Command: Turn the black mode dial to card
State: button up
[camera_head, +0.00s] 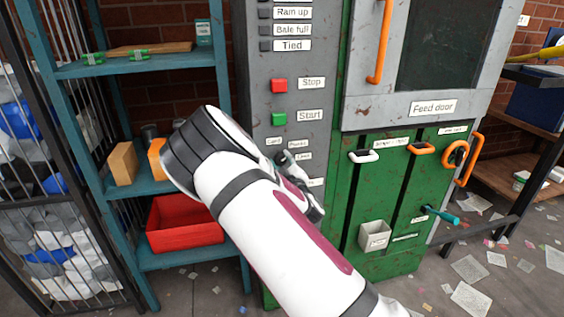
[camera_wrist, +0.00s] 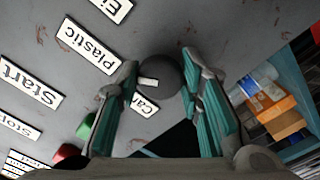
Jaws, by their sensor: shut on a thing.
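The black mode dial (camera_wrist: 168,70) sits on the grey panel and shows between my fingers in the wrist view. A short white mark on it points left, roughly between the Plastic label (camera_wrist: 92,45) and the Card label (camera_wrist: 144,104). The Card label is partly covered by a finger. My gripper (camera_wrist: 159,66) is shut on the dial, one finger on each side. In the head view my wrist and gripper hide the dial, while the Card label (camera_head: 273,141) and Plastic label (camera_head: 297,143) show just above.
A red Stop button (camera_head: 279,85) and a green Start button (camera_head: 279,119) are above the dial. At the left stands a blue shelf (camera_head: 150,65) with a red bin (camera_head: 184,224). At the right are the green doors with orange handles (camera_head: 421,148).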

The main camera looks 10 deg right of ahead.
jog(key=n, duration=0.5)
jog(key=shift+n+p, duration=0.3)
jog(key=shift+p, duration=0.05)
jog(key=n, duration=0.5)
jog(key=shift+p, duration=0.3)
jog(key=shift+n, duration=0.4)
jog(key=o, duration=1.2)
jog(key=shift+r, duration=0.1)
jog(key=s, duration=1.2)
